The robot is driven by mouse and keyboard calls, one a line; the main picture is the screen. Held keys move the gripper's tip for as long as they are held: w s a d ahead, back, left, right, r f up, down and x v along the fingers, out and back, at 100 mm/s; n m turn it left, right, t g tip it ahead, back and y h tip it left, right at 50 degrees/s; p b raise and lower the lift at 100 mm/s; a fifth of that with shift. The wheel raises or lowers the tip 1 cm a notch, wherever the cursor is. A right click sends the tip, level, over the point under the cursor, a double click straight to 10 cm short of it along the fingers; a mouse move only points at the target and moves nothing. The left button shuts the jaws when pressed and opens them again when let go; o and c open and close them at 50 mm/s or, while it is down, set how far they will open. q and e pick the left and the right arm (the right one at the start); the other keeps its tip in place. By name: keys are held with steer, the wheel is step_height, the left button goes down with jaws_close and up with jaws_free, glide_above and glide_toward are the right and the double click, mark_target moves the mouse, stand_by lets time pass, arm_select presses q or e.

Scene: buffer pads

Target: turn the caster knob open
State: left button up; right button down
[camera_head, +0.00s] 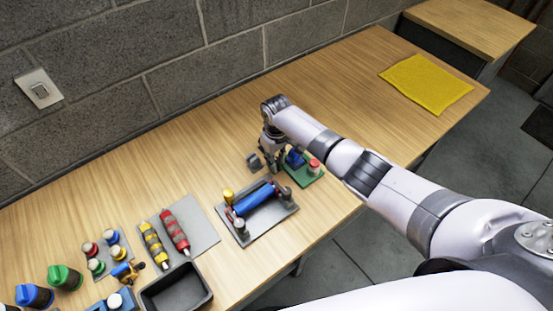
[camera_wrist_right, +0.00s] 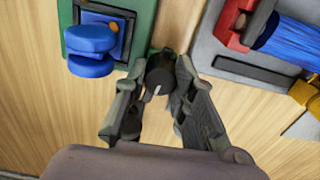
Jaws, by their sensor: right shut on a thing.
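A black knob (camera_wrist_right: 160,78) with a white line mark sits at the edge of a green base (camera_wrist_right: 145,30) in the right wrist view. My right gripper (camera_wrist_right: 158,95) has its fingers on both sides of this knob and is shut on it. In the head view the right gripper (camera_head: 274,160) reaches down at the green base (camera_head: 309,178), and its fingers and arm hide most of the knob. A blue rounded part (camera_wrist_right: 90,50) stands on the green base beside the knob. My left gripper is not in view.
A grey tray (camera_head: 245,237) with a blue roller (camera_head: 254,198) lies close beside the green base. Yellow and red handles (camera_head: 174,230), colored knobs and a black bin (camera_head: 176,289) are farther left. A yellow mat (camera_head: 427,84) lies at right, with bare table (camera_head: 350,75) before it.

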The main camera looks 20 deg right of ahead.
mark_target(277, 160)
steer(key=shift+n, duration=0.7)
steer(key=c, duration=1.3)
jaws_free()
steer(key=shift+r, duration=0.1)
step_height(277, 160, up, 12)
steer(key=shift+f, duration=0.1)
